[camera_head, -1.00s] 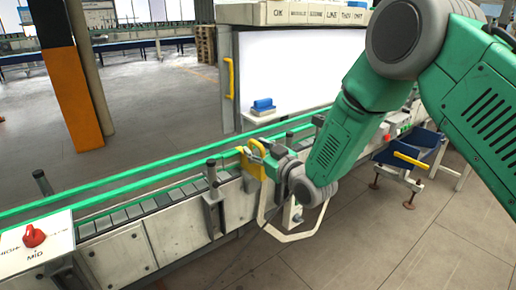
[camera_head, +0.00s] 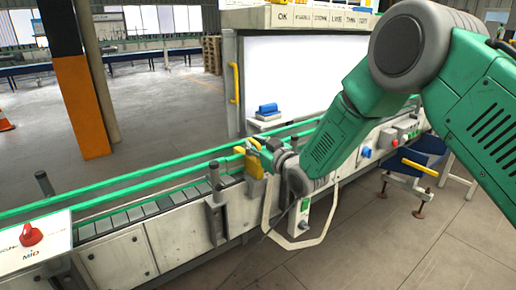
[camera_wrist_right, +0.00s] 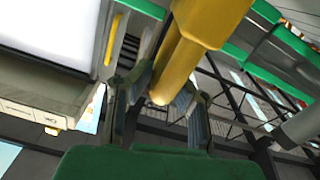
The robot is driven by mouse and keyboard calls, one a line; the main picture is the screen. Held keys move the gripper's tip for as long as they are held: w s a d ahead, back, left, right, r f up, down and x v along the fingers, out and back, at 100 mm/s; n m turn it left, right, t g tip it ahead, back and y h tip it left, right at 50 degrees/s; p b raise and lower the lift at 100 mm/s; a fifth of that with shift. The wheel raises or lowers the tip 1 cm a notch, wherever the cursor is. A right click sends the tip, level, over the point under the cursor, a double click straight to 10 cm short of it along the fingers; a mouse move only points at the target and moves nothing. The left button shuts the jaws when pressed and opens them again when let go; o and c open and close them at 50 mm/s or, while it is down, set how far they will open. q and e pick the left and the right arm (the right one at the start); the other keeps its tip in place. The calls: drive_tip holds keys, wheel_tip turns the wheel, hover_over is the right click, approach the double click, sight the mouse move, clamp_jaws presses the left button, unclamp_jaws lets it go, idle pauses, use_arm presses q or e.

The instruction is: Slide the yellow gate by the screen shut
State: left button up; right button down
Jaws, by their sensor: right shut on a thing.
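The yellow gate (camera_head: 254,166) stands at the conveyor, on the near side of the screen (camera_head: 290,75). My right gripper (camera_head: 252,147) reaches it from the right and is shut on its upper part. In the right wrist view the gate's rounded yellow part (camera_wrist_right: 192,45) runs down between the two fingers of my right gripper (camera_wrist_right: 166,92). The gripper and wrist hide part of the gate in the head view, and I cannot tell how far across the belt it stands. My left gripper is not in view.
The conveyor with green rails (camera_head: 130,190) runs from lower left to upper right. A dark post (camera_head: 215,176) stands just left of the gate. A blue eraser-like block (camera_head: 267,109) sits below the screen. A red knob (camera_head: 31,234) is at lower left.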

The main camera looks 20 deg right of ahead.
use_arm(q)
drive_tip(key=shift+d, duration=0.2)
use_arm(e)
drive_tip(key=shift+w+d+r, duration=0.15)
drive_tip(key=shift+r, duration=0.05)
drive_tip(key=c, duration=1.5)
unclamp_jaws()
drive_tip(key=shift+w+f, duration=0.1)
drive_tip(key=shift+w, duration=0.05)
drive_tip(key=shift+c, duration=0.2)
drive_tip(key=shift+w+a+f, duration=0.35)
drive_tip(key=shift+w, duration=0.15)
drive_tip(key=shift+a+r, duration=0.1)
drive_tip(key=shift+s+r, duration=0.15)
drive_tip(key=shift+s, duration=0.2)
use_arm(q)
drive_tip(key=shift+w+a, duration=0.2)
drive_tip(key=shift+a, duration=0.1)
use_arm(e)
drive_tip(key=v, duration=1.1)
drive_tip(key=shift+f, duration=0.25)
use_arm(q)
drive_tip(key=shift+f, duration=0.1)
